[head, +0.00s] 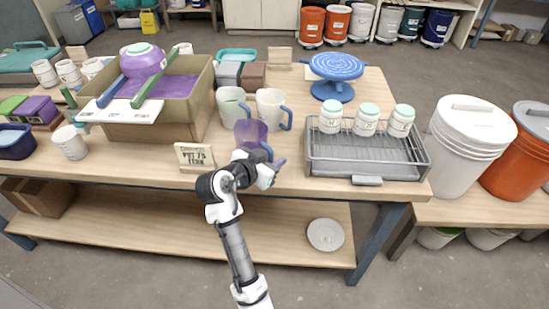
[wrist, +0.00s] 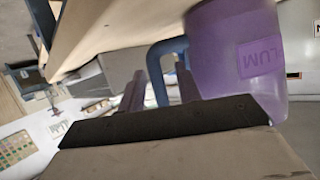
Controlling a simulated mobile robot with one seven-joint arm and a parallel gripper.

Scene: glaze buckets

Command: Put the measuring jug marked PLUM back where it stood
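The PLUM jug (head: 249,132) is purple and translucent with a blue handle. In the head view it is near the table's front edge, in front of two pale mugs. The wrist view shows the jug (wrist: 235,55) at the upper right, with the letters LUM readable, and its blue handle (wrist: 157,78) to the left of its body. My gripper (head: 275,163) is at the jug's lower right side in the head view. In the wrist view my gripper's fingers (wrist: 161,85) stand on either side of the handle, with a gap showing at the right finger. The jug's base is partly hidden.
Two pale mugs (head: 230,106) (head: 271,109) stand just behind the jug. A small sign (head: 194,156) is to its left, by a glaze basin (head: 147,128). A grey rack (head: 366,155) with three jars is to the right. A blue turntable (head: 336,67) stands behind.

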